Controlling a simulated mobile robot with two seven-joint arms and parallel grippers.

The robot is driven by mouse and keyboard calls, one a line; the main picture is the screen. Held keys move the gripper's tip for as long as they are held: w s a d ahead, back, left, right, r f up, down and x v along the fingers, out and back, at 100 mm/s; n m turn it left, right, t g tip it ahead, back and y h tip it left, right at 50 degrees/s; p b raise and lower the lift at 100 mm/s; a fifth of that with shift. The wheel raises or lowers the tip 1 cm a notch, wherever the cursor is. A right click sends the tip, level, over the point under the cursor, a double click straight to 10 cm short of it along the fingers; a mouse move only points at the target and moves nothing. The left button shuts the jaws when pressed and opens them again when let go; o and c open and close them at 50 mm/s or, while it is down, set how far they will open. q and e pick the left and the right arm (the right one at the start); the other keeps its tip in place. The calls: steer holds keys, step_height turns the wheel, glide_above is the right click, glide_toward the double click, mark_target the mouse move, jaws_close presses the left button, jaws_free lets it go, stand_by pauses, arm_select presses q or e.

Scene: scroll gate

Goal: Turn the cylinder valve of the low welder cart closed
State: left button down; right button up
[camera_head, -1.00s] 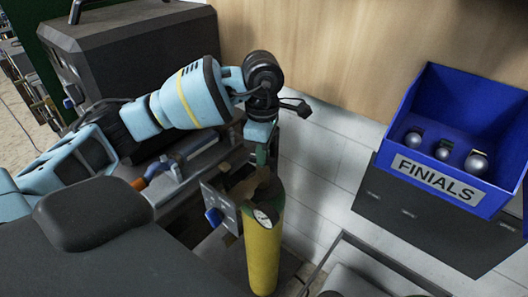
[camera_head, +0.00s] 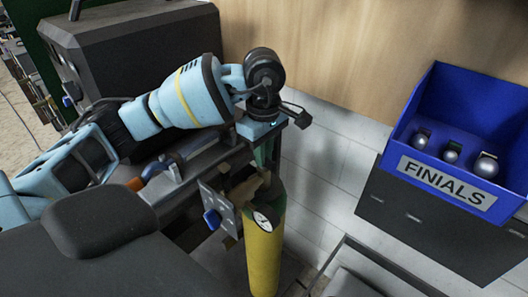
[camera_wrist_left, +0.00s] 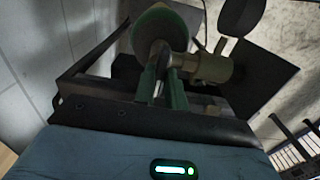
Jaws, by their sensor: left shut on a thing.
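The yellow gas cylinder (camera_head: 263,262) with a green shoulder stands upright on the low welder cart (camera_head: 218,208). My left gripper (camera_head: 262,158) points down over the cylinder top. Its green fingers are shut on the valve's small handle, mostly hidden in the head view. In the left wrist view the fingers (camera_wrist_left: 162,88) close around a grey curved part, beside the valve body (camera_wrist_left: 212,68) and the green shoulder (camera_wrist_left: 165,22). My right gripper is not in view.
A large dark box-shaped unit (camera_head: 125,45) stands behind my left arm. The white block wall (camera_head: 335,150) is close behind the cylinder.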

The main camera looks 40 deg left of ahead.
arm_select(q)
steer(key=c, duration=1.5)
jaws_free()
steer(key=shift+o, duration=0.2)
steer(key=shift+r, duration=0.6)
step_height(320, 180, up, 7)
steer(key=shift+f, duration=0.2)
